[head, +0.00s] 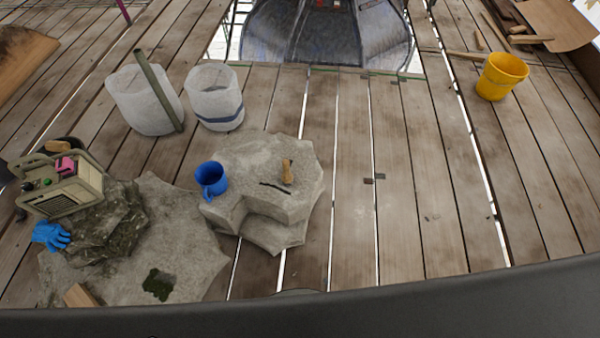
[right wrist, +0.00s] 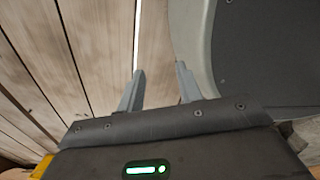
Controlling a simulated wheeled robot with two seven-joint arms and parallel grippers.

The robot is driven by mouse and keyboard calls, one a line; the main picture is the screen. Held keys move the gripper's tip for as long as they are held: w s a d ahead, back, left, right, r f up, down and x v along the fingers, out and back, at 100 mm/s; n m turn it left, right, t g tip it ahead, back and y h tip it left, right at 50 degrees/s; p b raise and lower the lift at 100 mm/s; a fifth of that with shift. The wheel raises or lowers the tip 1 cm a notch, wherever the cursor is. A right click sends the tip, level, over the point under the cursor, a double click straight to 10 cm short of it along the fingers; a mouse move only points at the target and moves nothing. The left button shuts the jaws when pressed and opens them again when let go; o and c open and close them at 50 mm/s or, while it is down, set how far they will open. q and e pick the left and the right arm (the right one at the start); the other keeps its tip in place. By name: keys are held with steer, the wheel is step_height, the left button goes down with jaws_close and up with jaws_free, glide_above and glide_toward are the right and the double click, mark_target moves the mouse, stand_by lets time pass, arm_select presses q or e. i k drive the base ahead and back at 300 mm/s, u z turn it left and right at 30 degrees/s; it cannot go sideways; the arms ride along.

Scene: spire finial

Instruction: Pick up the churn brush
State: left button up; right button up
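A small upright tan, wood-coloured piece (head: 287,172) stands on the pale stone block (head: 255,160) near the middle of the head view. It may be the churn brush, but it is too small to be sure. A thin dark strip (head: 274,186) lies just in front of it. A blue mug (head: 211,179) is at the left of the same stone. My right gripper (right wrist: 160,78) shows only in the right wrist view. Its two fingers are apart with nothing between them, over bare planks. My left gripper is not in view.
Two whitish buckets (head: 145,100) (head: 215,98) stand behind the stone, one with a pole. A radio (head: 62,190) and blue glove (head: 52,236) are on rocks at left. A yellow bucket (head: 501,76) stands back right.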

mark_target(287, 178)
steer(key=u, duration=2)
steer(key=k, duration=1.2)
steer(key=z, duration=0.5)
